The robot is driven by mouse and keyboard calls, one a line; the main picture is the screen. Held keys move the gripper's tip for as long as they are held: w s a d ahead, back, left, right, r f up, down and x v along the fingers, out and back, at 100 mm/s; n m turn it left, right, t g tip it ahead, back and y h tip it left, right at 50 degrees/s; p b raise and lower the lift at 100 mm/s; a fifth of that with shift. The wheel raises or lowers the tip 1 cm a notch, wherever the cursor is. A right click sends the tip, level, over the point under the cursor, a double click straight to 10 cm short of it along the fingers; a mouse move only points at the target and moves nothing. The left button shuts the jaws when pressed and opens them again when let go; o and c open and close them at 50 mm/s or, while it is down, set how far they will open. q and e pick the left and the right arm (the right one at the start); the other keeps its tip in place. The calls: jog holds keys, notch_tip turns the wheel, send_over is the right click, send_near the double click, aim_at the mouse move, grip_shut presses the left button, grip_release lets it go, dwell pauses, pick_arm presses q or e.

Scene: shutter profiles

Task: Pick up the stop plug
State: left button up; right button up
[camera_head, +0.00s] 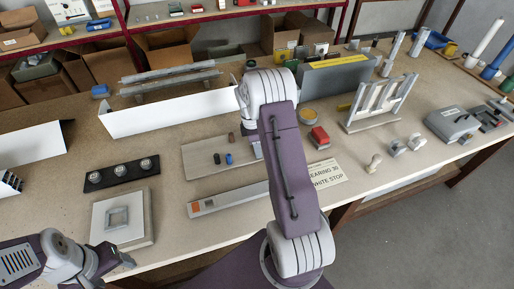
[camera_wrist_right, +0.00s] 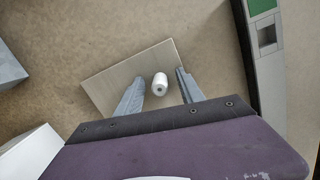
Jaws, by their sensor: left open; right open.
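A small white cylinder with a dark hole in its end, which looks like the white stop plug (camera_wrist_right: 160,84), lies on a beige board (camera_wrist_right: 105,82) in the right wrist view. My right gripper (camera_wrist_right: 158,88) is open, with one grey finger on each side of the plug and a gap to both. In the head view my right arm covers this gripper and most of the spot beneath it. The board (camera_head: 198,164) shows there with small brown, black and blue plugs (camera_head: 229,159). My left gripper (camera_head: 122,262) is open and empty at the lower left.
A long grey bar (camera_head: 230,199) lies in front of the board, a white channel (camera_head: 170,113) behind it. A black strip with round knobs (camera_head: 121,171) and a square plate (camera_head: 140,235) are at left. A label card (camera_head: 327,174) and red-topped block (camera_head: 319,137) are at right.

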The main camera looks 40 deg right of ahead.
grip_shut()
jog(key=shift+r, duration=0.15)
jog(key=shift+r, duration=0.4)
jog(key=r, duration=0.2)
jog(key=s+r, duration=0.1)
jog(key=shift+d+r, duration=0.4)
jog(key=s+d+r+b, duration=0.1)
jog(key=s+d+r, duration=0.4)
jog(key=s, duration=0.4)
jog(key=shift+d+r, duration=0.2)
jog(key=shift+r, duration=0.45)
